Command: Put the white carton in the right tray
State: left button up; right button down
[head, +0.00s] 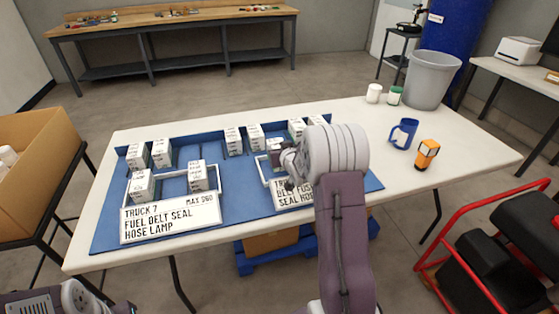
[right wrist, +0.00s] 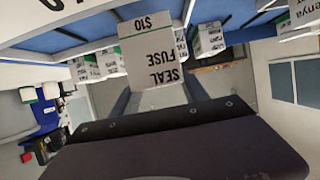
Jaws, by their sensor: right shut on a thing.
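My right gripper (head: 284,160) is over the right tray (head: 262,168), and its arm hides much of that tray and its sign (head: 288,196). In the right wrist view its fingers (right wrist: 155,98) are shut on a white carton (right wrist: 152,48) printed "SEAL", "FUSE" and "$10". In the head view the held carton (head: 273,144) shows only in part; whether it touches the tray I cannot tell. The left tray (head: 170,173) has a sign (head: 170,219) reading "TRUCK 7" and holds two white cartons (head: 141,186). My left gripper is out of the head view.
Several more white cartons (head: 161,153) stand along the back of the blue mat (head: 240,190). A blue mug (head: 403,133), an orange-and-black item (head: 427,154), two small jars (head: 374,93) and a grey bin (head: 431,79) are to the right. The table's right front (head: 460,160) is clear.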

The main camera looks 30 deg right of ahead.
jog(key=shift+w+d+f, duration=0.1)
jog(key=shift+w+f, duration=0.1)
jog(key=shift+w, duration=0.3)
notch_tip(320, 180, down, 4)
jog(key=shift+f+b, duration=0.1)
jog(key=shift+b, duration=0.45)
jog(key=shift+f, duration=0.15)
jog(key=c, duration=0.6)
grip_release()
